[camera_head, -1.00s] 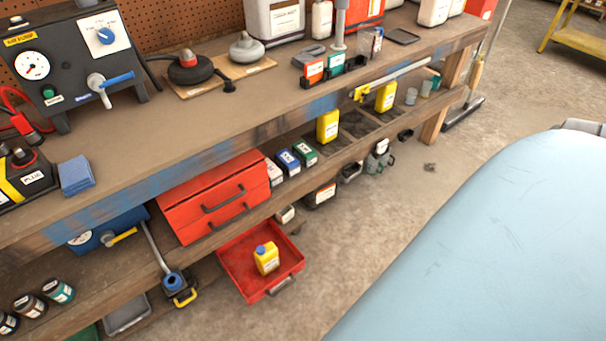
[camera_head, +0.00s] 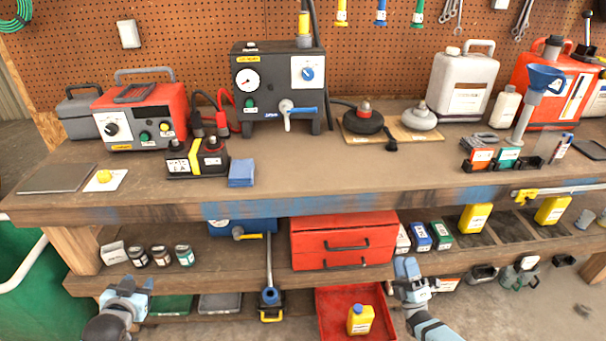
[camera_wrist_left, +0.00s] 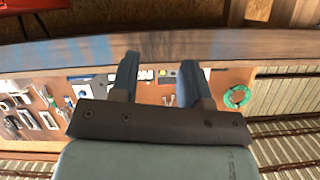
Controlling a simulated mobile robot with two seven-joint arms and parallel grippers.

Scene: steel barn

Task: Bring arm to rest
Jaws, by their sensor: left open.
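My left gripper (camera_head: 128,286) is low at the left in the head view, in front of the workbench's lower shelf. In the left wrist view its two fingers (camera_wrist_left: 158,76) stand apart with nothing between them. My right gripper (camera_head: 409,268) is in front of the lower shelf, just right of the red drawer box (camera_head: 343,240). Its fingers look close together, and I cannot tell whether they are shut. No object shows in either gripper.
The wooden workbench (camera_head: 290,182) crosses the view, with a pegboard behind. A red tray (camera_head: 335,330) with a yellow bottle (camera_head: 360,320) lies low between my grippers. A red charger (camera_head: 140,115) and a black gauge box (camera_head: 277,85) stand on top. Concrete floor shows at right.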

